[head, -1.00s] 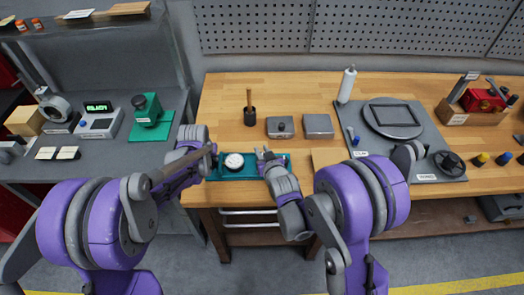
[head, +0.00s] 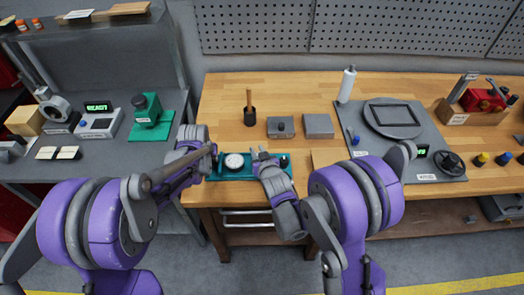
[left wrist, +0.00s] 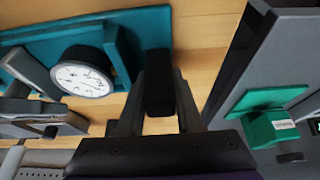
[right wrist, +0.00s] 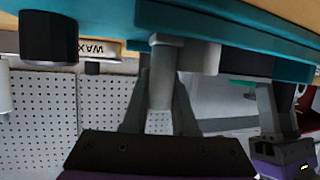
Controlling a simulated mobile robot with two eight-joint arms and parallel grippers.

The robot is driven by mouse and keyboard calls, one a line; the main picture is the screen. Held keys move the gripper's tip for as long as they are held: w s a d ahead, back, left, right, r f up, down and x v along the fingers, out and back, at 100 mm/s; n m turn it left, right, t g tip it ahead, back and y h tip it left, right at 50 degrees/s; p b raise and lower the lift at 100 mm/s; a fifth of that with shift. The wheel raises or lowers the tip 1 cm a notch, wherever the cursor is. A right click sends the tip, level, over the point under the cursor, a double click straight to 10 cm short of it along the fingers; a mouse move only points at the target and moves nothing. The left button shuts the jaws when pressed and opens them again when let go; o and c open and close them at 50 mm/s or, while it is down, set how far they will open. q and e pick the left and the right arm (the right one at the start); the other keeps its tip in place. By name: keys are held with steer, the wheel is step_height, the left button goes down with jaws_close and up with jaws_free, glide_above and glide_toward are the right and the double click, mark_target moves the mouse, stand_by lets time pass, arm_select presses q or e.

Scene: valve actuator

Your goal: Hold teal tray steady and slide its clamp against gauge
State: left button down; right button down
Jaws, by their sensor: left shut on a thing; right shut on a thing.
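The teal tray (head: 230,176) lies near the front edge of the wooden bench and also shows in the left wrist view (left wrist: 150,22). The white-faced gauge (head: 234,161) sits in it, beside an upright teal block (left wrist: 118,52). My left gripper (head: 213,156) is shut on a black part (left wrist: 158,78) at the tray's left end. My right gripper (head: 262,153) is shut on the grey post of the clamp (right wrist: 160,75), right of the gauge. In the left wrist view the clamp's grey bar (left wrist: 28,70) is close to the gauge; I cannot tell whether they touch.
A dark knob (head: 284,161) stands at the tray's right end. Behind the tray are a cup with a wooden handle (head: 250,114) and two grey boxes (head: 281,127) (head: 318,125). A grey mat with a round fixture (head: 393,118) lies to the right.

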mark_target(246, 160)
arm_select(q)
steer(key=shift+s+d+f, duration=0.1)
steer(key=shift+s+f, duration=0.15)
arm_select(e)
steer(key=a, duration=0.4)
steer(key=shift+s+a+f, duration=0.1)
steer(key=c, duration=0.7)
jaws_free()
steer(key=v, duration=1.2)
